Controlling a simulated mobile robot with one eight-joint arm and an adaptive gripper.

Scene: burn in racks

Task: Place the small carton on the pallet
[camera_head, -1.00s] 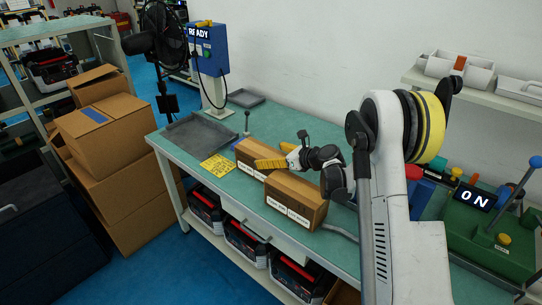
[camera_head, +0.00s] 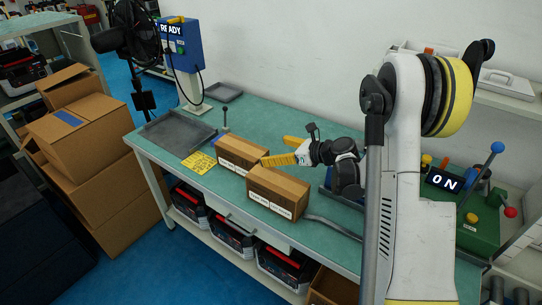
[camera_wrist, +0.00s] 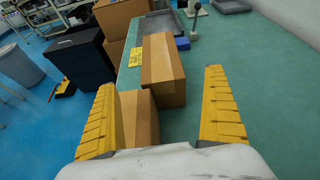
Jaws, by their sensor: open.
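Two brown cartons with white labels stand on the green bench, one behind the other. The back carton (camera_head: 242,154) and the front carton (camera_head: 278,191) look alike, and I cannot tell which is the small one. My gripper (camera_head: 283,152) is open and empty, its yellow fingers above and behind the cartons. In the wrist view, the front carton (camera_wrist: 139,118) shows low between the fingers, close to the left one, which partly hides it. The back carton (camera_wrist: 163,70) lies beyond, between the fingertips. I cannot identify a pallet for certain; a flat dark grey tray (camera_head: 177,136) lies at the bench's left end.
A yellow sheet (camera_head: 199,163) and a small lever (camera_head: 225,118) are near the back carton. A blue READY box (camera_head: 183,47) stands behind the tray. A green ON station (camera_head: 476,222) is at right. Larger boxes (camera_head: 82,137) are stacked on the floor at left.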

